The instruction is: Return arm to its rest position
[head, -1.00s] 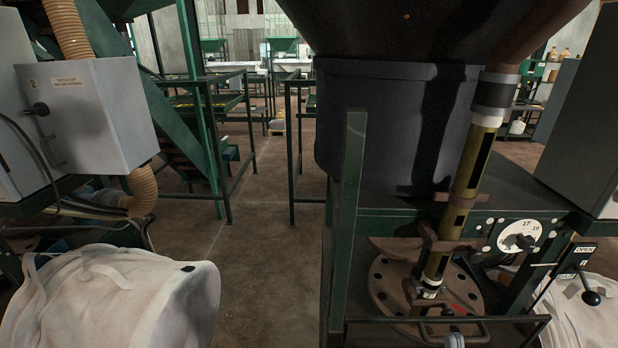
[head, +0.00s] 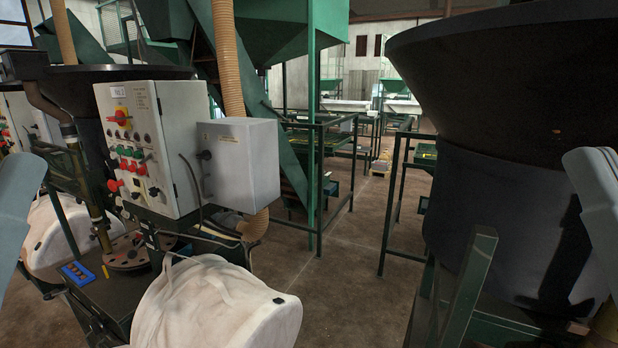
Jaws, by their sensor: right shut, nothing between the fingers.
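My right arm (head: 598,205) comes in at the right edge as a pale blue-grey part in front of the dark hopper. The gripper on it is shut and empty; its fingertips are hard to make out at the picture's edge. A similar pale part of my left arm (head: 18,215) shows at the left edge, and its gripper is out of view. Neither arm touches anything that I can see. A white bulk bag (head: 225,305) bulges at the bottom, left of centre. Another white bag (head: 60,235) is farther left, partly hidden by the machine.
A control cabinet (head: 150,150) with coloured buttons and a grey box (head: 240,165) stand left of centre. A big dark hopper (head: 510,190) with a green frame (head: 470,285) fills the right. Bare floor (head: 345,270) lies between them, leading back to green frames.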

